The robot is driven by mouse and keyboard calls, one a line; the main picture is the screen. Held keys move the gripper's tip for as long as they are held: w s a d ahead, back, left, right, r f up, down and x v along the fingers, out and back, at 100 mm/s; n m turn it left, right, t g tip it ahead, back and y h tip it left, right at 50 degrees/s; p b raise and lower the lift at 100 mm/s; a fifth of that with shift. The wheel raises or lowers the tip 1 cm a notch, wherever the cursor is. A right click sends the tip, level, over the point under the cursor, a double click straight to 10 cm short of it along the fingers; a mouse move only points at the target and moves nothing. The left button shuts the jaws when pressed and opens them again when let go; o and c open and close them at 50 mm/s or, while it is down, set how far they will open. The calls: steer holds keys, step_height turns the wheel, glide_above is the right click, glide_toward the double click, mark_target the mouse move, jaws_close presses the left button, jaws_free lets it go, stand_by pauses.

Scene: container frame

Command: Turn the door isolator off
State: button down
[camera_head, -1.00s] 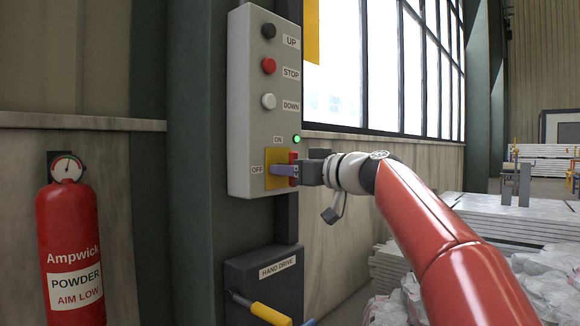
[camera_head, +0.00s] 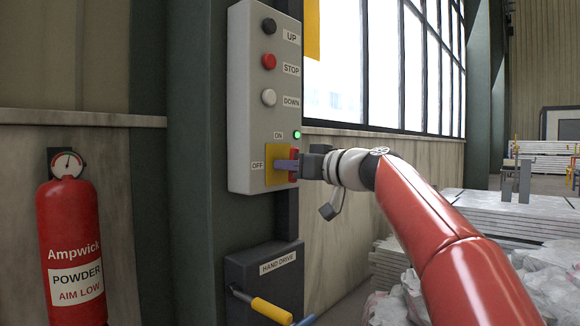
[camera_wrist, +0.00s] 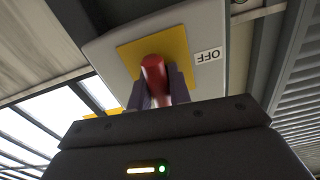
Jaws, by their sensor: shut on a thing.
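The door isolator is a red handle (camera_head: 294,154) on a yellow plate (camera_head: 271,178), low on a grey control box (camera_head: 246,100). An ON label (camera_head: 278,135) is above the plate and an OFF label (camera_head: 257,166) is to its left. The green lamp (camera_head: 297,135) beside ON is lit. My gripper (camera_head: 286,165) reaches in from the right and is shut on the handle. In the wrist view the red handle (camera_wrist: 153,72) sits between both fingers, near the upside-down OFF label (camera_wrist: 208,56). The fingers hide part of the handle, so its exact angle is unclear.
UP, STOP and DOWN buttons are higher on the box. A hand drive box (camera_head: 266,262) with a yellow-gripped crank (camera_head: 271,310) is below. A red fire extinguisher (camera_head: 72,235) is at left. Stacked slabs (camera_head: 515,215) and wrapped bundles (camera_head: 540,270) are at right.

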steer(key=m, duration=0.4)
steer(key=m+p, duration=0.1)
steer(key=m, duration=0.3)
steer(key=shift+m, duration=0.4)
steer(key=m+p, duration=0.1)
steer(key=m, duration=0.3)
steer(key=shift+r, duration=0.1)
steer(key=shift+m+p, duration=0.85)
steer(key=shift+m, duration=1.15)
steer(key=c, duration=1.3)
jaws_free()
